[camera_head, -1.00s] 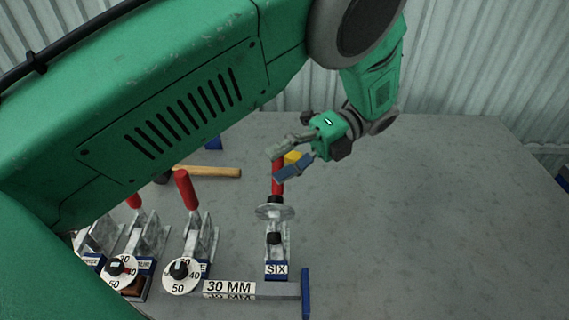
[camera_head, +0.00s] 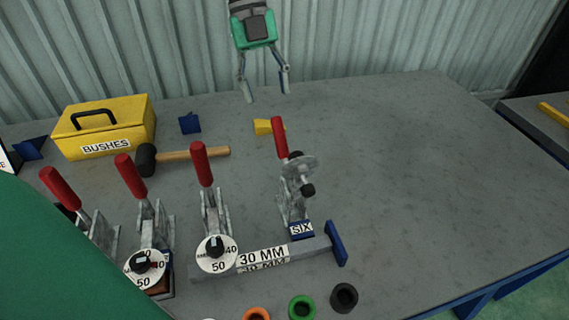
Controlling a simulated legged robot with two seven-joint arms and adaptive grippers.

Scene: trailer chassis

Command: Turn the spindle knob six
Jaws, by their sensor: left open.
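The clamp labelled SIX (camera_head: 301,229) stands at the right end of the 30 MM bar. Its red handle (camera_head: 279,138) points up and leans left. A pale round dial (camera_head: 299,169) sits edge-on on it, with a black spindle knob (camera_head: 307,190) just below. The markings on this dial cannot be read. My left gripper (camera_head: 267,94) hangs at the top centre, near the back wall. Its two fingers are spread and empty, well apart from the clamp and its knob. My right gripper is not in view.
More red-handled clamps (camera_head: 202,165) stand to the left, some with numbered dials (camera_head: 218,254). Behind are a mallet (camera_head: 185,155), a yellow BUSHES box (camera_head: 104,128) and a yellow block (camera_head: 264,126). Rings (camera_head: 302,307) lie at the front. The table's right side is clear.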

